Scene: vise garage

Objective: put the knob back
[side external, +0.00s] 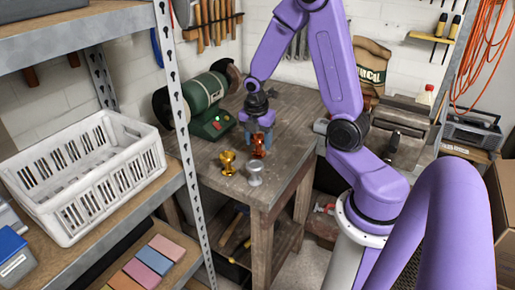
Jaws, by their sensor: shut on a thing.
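My gripper (261,138) points down over the wooden workbench (290,150). It is shut on a copper-orange knob-like piece (259,150), whose lower part shows below and between the fingers. I cannot tell whether this piece touches the bench top. A gold knob-like piece (228,162) stands on the bench to the left of my gripper. A silver knob-like piece (254,174) stands just in front, near the bench's front edge. The pictures do not make clear which of these is the task's knob, or where it belongs.
A green bench grinder (205,97) stands on the bench at the back left. A metal shelf unit with a white crate (90,180) is at the left. A radio (470,132) sits at the far right.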

